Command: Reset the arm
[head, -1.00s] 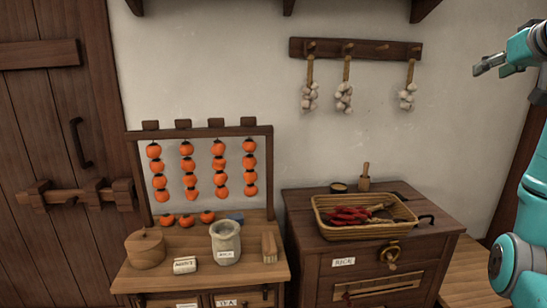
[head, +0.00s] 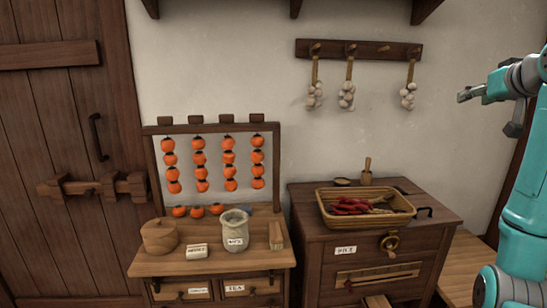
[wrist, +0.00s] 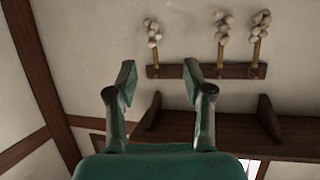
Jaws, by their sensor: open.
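My gripper (head: 471,94) is raised at the right of the head view, in front of the plain wall and right of the hanging garlic. In the wrist view my gripper (wrist: 155,85) shows two teal fingers spread apart with nothing between them. The wrist view is upside down, with garlic bunches (wrist: 222,30) hanging from a peg rail (wrist: 205,71) beyond the fingers. No object touches the fingers.
A wooden chest (head: 375,243) holds a wicker basket (head: 368,220) of red chillies below my arm. Left of it, a counter (head: 210,262) carries a jar (head: 235,232), a round wooden box (head: 159,236) and a rack (head: 210,128) of persimmons. A barred door (head: 65,150) stands at left.

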